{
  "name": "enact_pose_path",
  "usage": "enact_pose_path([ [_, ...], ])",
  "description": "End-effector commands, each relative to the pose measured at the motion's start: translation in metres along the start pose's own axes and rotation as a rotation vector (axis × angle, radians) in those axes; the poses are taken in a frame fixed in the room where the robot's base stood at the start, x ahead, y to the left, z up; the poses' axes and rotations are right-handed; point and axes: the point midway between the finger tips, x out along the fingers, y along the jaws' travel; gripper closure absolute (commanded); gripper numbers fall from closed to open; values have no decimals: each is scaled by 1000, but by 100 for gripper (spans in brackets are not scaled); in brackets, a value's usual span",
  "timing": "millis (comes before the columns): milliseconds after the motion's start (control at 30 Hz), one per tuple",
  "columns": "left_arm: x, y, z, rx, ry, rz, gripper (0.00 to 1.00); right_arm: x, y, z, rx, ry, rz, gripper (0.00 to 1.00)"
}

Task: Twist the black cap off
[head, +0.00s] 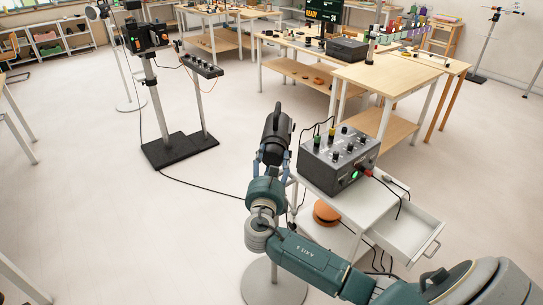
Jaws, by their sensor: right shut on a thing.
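A black cylindrical body (277,124) with a handle-like loop on its right side stands beside the grey control box. Its near end, with the black cap (272,153), sits between the fingers of my right gripper (272,158). The gripper is shut on the cap, one finger on each side. My wrist hides most of the cap's face, so I cannot tell whether it is loose. My left gripper is not in view.
A grey control box (340,158) with knobs and cables stands on a white cart with an open drawer (408,238) close to my right arm. A round stand base (274,283) is below.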

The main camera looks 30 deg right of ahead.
Motion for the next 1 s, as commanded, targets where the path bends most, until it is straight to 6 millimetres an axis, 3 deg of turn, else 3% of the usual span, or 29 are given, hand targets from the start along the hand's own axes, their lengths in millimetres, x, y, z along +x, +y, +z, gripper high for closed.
enact_pose_path([
  [1000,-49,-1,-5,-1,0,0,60,1,-1,4,-240,8,3,76],
])
